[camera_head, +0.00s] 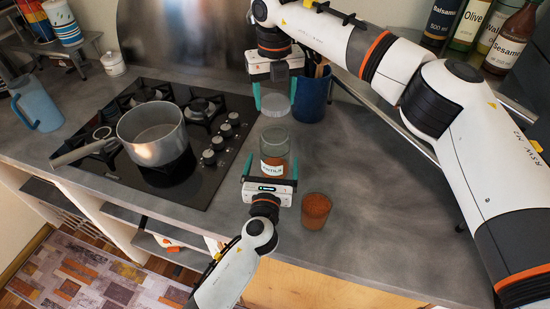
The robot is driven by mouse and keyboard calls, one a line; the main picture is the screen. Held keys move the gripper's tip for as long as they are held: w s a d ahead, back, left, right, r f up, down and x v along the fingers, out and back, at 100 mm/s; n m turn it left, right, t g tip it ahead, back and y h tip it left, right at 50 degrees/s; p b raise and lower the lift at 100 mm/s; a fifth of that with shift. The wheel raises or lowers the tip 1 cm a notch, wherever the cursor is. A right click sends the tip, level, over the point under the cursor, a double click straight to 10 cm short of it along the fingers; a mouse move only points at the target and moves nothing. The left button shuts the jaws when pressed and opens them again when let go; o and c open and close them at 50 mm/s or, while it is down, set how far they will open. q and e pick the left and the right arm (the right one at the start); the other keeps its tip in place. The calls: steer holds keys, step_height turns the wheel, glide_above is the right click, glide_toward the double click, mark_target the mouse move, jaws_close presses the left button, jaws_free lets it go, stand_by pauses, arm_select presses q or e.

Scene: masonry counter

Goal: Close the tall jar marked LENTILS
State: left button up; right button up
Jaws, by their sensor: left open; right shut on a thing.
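The tall clear jar (275,140) stands upright on the counter, with red-orange contents low inside and a white label whose text is only partly legible. Its top is uncovered. My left gripper (271,168) is open, with one teal finger on each side of the jar's lower part; I cannot tell whether they touch it. My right gripper (276,95) is shut on a pale grey round lid (277,106) and holds it just above the jar's mouth in the picture, apart from the rim.
A small glass of red-orange contents (316,211) stands right of my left gripper near the counter's front edge. A blue utensil holder (312,98) stands behind. A steel pot (153,137) sits on the black hob (212,180) at left. Counter at right is clear.

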arm_select(q)
steer(key=w, duration=0.6)
steer(key=shift+d, duration=0.35)
steer(key=c, duration=1.4)
steer(key=shift+c, duration=0.3)
arm_select(e)
glide_above(275, 130)
steer(key=shift+f, duration=2.55)
steer(key=shift+f, duration=0.1)
steer(key=shift+f, duration=0.75)
steer(key=shift+f, duration=0.55)
